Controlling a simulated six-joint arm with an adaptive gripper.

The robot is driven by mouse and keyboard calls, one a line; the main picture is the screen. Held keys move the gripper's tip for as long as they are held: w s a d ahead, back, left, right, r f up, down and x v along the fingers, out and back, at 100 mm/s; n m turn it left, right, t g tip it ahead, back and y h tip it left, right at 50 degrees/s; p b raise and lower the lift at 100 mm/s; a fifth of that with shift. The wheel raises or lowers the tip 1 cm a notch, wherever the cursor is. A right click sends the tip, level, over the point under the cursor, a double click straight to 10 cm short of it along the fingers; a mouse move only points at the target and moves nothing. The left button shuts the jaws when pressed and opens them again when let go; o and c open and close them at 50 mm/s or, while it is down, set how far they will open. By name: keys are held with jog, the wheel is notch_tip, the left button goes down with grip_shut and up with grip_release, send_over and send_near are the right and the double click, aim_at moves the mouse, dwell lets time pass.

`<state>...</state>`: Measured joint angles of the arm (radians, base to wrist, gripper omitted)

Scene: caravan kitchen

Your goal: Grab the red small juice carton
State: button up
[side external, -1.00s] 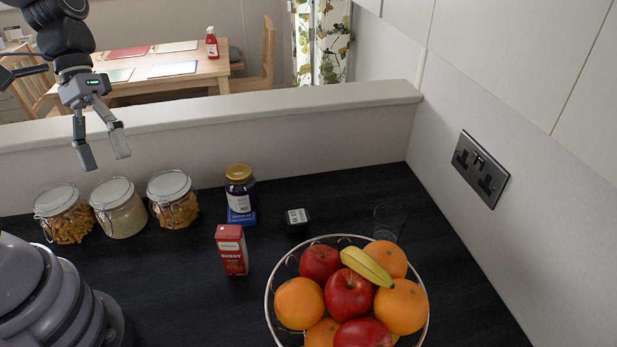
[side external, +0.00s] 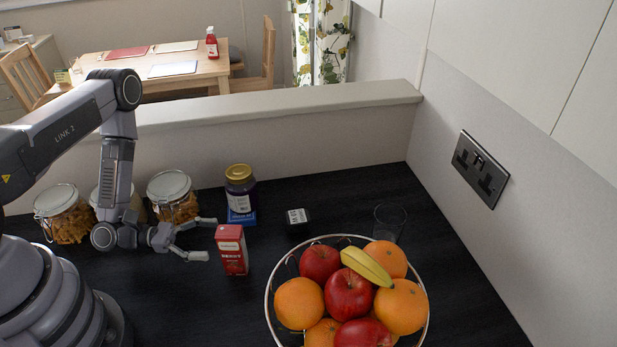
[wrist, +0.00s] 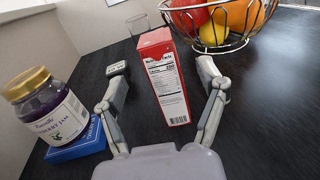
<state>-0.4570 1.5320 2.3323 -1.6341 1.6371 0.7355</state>
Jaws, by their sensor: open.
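The red small juice carton (side external: 231,250) stands upright on the dark counter in the side external view. In the wrist view the carton (wrist: 165,80) is straight ahead, its white nutrition panel facing me. My gripper (side external: 204,238) is low over the counter, just left of the carton in the side external view. In the wrist view my gripper (wrist: 162,90) is open, one finger to each side of the carton. A gap shows between each finger and the carton, and I see no contact.
A jam jar (side external: 239,190) stands on a blue box (side external: 242,217), close to my left finger in the wrist view. A wire fruit bowl (side external: 269,306), a small black box (side external: 297,221) and a glass (side external: 388,222) lie beyond the carton. Storage jars (side external: 62,213) line the back.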

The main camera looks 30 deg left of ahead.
aim_at(231, 242)
jog(key=shift+f+t, duration=0.3)
jog(key=shift+f, duration=0.05)
jog(key=shift+w+d, duration=0.1)
jog(key=shift+d, duration=0.2)
jog(key=shift+x, duration=2.15)
jog(key=shift+c, duration=0.3)
grip_shut()
